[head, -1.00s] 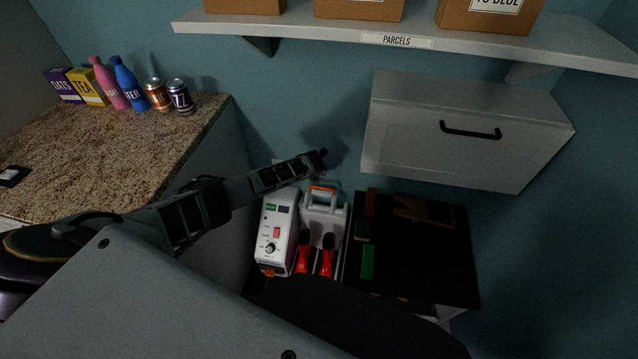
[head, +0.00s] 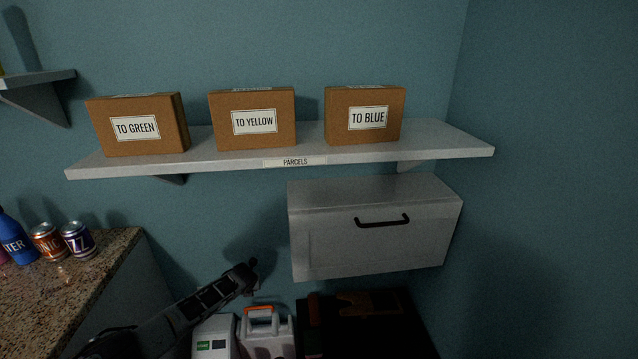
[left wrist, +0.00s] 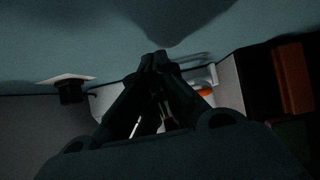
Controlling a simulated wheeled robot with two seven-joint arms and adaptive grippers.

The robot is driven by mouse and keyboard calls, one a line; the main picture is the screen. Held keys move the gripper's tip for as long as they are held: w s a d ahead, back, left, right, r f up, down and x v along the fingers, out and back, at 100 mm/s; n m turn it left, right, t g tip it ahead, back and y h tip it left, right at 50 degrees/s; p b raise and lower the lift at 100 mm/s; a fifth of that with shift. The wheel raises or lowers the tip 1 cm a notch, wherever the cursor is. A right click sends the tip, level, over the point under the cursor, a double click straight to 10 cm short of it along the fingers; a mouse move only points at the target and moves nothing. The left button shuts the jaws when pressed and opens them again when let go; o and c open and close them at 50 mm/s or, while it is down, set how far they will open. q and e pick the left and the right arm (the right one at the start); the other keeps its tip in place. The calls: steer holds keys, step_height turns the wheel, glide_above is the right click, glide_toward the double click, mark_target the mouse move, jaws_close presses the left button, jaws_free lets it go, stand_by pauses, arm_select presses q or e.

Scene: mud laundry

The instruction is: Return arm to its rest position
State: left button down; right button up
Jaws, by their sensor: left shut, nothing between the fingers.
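My left arm comes in from the lower left in the head view. Its gripper (head: 248,270) is at the far end, in front of the teal wall, above the white boxy device (head: 214,338) and the white case with an orange handle (head: 266,330). In the left wrist view the fingers of the left gripper (left wrist: 158,62) meet at their tips, shut with nothing held. My right gripper is in no view.
A shelf (head: 440,148) marked PARCELS holds boxes labelled TO GREEN (head: 165,137), TO YELLOW (head: 230,105) and TO BLUE (head: 365,98). Below it hangs a grey cabinet (head: 330,235) with a black handle. A granite counter (head: 85,290) with cans is at left; a dark surface (head: 385,335) at lower right.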

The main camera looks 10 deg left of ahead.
arm_select(q)
steer(key=s+d+f+n+g+h+p, duration=0.1)
steer(key=s+d+f+n+g+p, duration=0.15)
steer(key=s+f+n, duration=1.9)
steer(key=s+f+n+g, duration=0.1)
steer(key=s+f+n, duration=0.2)
steer(key=s, duration=1.2)
steer(key=s+f+n, duration=0.3)
steer(key=s+f, duration=0.3)
steer(key=s, duration=0.9)
steer(key=s+a+f+n+g, duration=0.1)
steer(key=s+f+n, duration=0.2)
steer(key=s, duration=1.2)
steer(key=shift+s+f+g, duration=0.25)
steer(key=shift+f+g, duration=0.1)
steer(key=shift+f, duration=0.5)
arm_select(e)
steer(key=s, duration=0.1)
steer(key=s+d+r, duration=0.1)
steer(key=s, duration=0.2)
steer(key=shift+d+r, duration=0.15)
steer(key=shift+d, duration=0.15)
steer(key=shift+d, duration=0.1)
